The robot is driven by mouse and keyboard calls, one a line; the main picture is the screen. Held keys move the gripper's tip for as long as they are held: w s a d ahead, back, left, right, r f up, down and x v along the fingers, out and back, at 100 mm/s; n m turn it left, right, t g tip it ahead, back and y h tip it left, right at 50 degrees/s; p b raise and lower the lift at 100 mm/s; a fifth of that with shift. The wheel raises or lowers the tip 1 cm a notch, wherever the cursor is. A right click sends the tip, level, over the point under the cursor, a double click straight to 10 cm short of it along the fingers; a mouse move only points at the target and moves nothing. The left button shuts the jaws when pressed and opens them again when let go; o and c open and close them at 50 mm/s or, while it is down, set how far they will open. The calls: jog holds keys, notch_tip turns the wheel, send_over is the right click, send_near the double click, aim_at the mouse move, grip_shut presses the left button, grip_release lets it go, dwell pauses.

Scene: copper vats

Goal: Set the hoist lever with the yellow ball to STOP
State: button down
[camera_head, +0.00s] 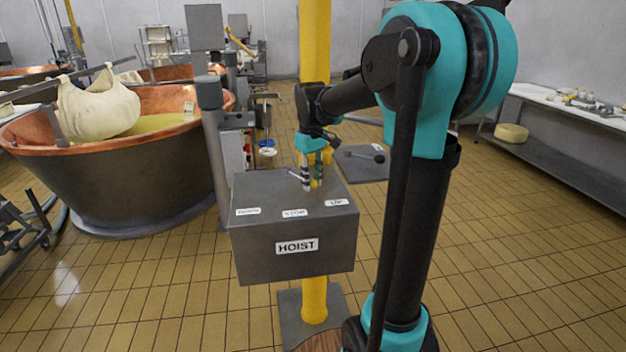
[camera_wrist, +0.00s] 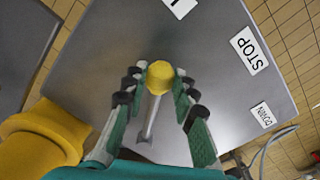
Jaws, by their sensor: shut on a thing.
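The grey hoist box (camera_head: 290,245) has a HOIST sign on its front and DOWN (camera_head: 248,211), STOP (camera_head: 295,213) and UP (camera_head: 337,202) labels along its top's near edge. In the wrist view the yellow ball (camera_wrist: 160,73) tops a thin grey lever stem (camera_wrist: 150,118). The lever leans toward the partly cut-off UP label (camera_wrist: 180,8), away from the STOP label (camera_wrist: 250,52). My gripper (camera_wrist: 158,82) is shut on the ball, one finger on each side. In the head view my gripper (camera_head: 312,183) is over the box top, and its fingers mostly hide the ball.
A yellow post (camera_head: 314,45) rises behind the box. A second grey panel (camera_head: 362,168) with a dark-knobbed lever (camera_head: 379,158) is behind to the right. A copper vat (camera_head: 130,150) stands at left, and a white worktable (camera_head: 560,100) at right. Tiled floor is open between.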

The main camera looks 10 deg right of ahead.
jog(key=a+m, duration=0.1)
jog(key=s+a+m, duration=0.1)
jog(key=a+m, duration=0.1)
jog(key=shift+s, duration=0.25)
jog(key=shift+s+a+m, duration=0.15)
jog(key=shift+a+m, duration=0.75)
jog(key=shift+s+a+m, duration=0.1)
jog(key=shift+a+m, duration=0.8)
jog(key=c, duration=1.2)
grip_release()
notch_tip(320, 180, up, 12)
